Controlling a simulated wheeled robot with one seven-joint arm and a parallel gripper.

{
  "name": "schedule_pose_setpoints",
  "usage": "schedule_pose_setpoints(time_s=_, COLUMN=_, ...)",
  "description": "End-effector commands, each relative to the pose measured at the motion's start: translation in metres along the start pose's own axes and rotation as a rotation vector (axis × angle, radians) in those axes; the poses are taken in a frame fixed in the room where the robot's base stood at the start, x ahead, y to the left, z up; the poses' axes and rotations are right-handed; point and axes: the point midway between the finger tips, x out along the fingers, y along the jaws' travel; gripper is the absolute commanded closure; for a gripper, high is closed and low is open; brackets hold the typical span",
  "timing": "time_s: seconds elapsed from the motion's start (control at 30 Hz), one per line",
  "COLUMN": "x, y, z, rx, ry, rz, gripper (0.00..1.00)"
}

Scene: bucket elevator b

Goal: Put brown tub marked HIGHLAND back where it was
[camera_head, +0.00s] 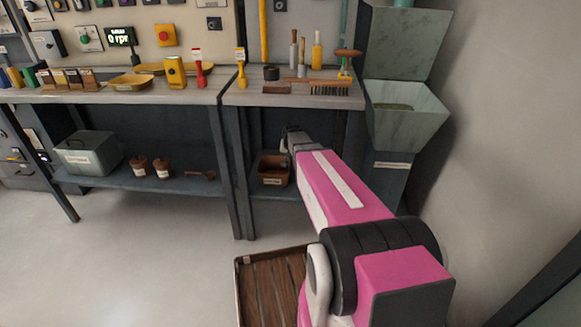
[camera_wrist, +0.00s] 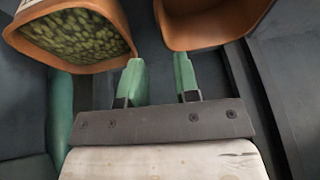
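A brown tub (camera_head: 272,172) with a pale label stands on the low shelf under the right bench; its lettering is too small to read. The wrist view shows two brown tubs: one at upper left (camera_wrist: 22,48) holds green pellets, and one at upper right (camera_wrist: 235,32) shows a bare inside. I cannot tell which is marked HIGHLAND. My gripper (camera_wrist: 158,60) has its green fingers apart, with nothing seen between them. The left fingertip is by the rim of the pellet tub and the right fingertip is below the other tub. In the head view my arm hides the fingertips.
A wooden slatted tray (camera_head: 270,290) lies on the floor. The left low shelf holds a grey box (camera_head: 88,152) and small brown scoops (camera_head: 162,168). A brush (camera_head: 330,88) lies on the right bench above. A grey hopper (camera_head: 405,112) stands at right. Floor at left is clear.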

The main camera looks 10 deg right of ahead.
Motion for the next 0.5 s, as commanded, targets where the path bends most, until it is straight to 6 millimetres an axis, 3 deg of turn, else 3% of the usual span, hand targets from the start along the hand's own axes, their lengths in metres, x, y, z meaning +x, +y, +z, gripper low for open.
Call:
schedule_pose_setpoints(time_s=0.17, x=-0.038, y=0.005, z=0.076, rx=-0.083, ry=-0.098, rz=0.013, gripper=0.71)
schedule_pose_setpoints(time_s=0.3, x=-0.077, y=0.014, z=0.153, rx=-0.182, ry=-0.216, rz=0.022, gripper=0.71)
schedule_pose_setpoints(time_s=0.4, x=-0.102, y=0.019, z=0.197, rx=-0.247, ry=-0.290, rz=0.024, gripper=0.71)
schedule_pose_setpoints(time_s=0.5, x=-0.120, y=0.024, z=0.228, rx=-0.293, ry=-0.347, rz=0.024, gripper=0.71)
